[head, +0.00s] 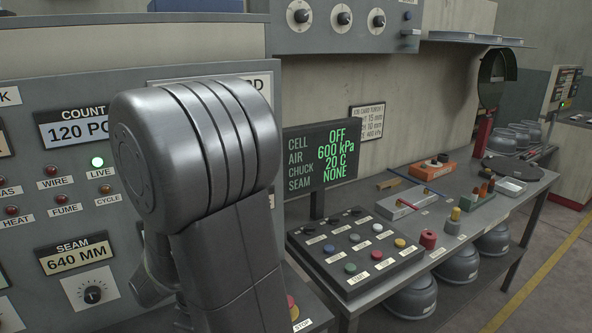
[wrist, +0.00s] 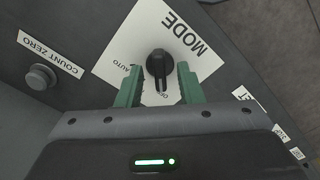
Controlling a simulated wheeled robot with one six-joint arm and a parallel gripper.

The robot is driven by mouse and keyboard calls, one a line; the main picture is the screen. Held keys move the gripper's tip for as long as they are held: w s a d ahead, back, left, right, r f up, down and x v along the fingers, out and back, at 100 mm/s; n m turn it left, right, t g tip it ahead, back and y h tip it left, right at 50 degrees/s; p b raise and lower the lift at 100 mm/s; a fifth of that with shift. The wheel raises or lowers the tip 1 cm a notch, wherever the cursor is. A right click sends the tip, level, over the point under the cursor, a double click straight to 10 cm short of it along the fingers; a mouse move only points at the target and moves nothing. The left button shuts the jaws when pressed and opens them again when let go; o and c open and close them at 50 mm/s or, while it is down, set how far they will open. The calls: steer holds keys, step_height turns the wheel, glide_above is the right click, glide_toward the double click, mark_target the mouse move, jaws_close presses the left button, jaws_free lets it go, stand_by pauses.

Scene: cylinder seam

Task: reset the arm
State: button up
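My gripper (wrist: 159,70) shows in the wrist view with its two green fingers apart. A black rotary knob (wrist: 160,65) on a white plate marked MODE (wrist: 185,35) appears between the fingertips. A narrow gap shows on each side of the knob, and I see no contact. How far the fingertips are from the panel is hard to tell. In the head view my arm (head: 205,180) stands raised in front of the grey panel, and my gripper is hidden.
A COUNT ZERO button (wrist: 41,77) is left of the knob. In the head view, a display (head: 333,157) reads cell OFF, seam NONE. A button box (head: 355,250) and the bench (head: 465,228) with small parts stand right of my arm. The floor (head: 550,275) at right is clear.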

steer(key=shift+r, duration=0.1)
step_height(320, 180, up, 14)
step_height(320, 180, down, 14)
steer(key=shift+f, duration=0.2)
steer(key=shift+r+m, duration=0.15)
steer(key=shift+m, duration=0.95)
steer(key=m+p, duration=0.2)
steer(key=m, duration=0.5)
step_height(320, 180, up, 10)
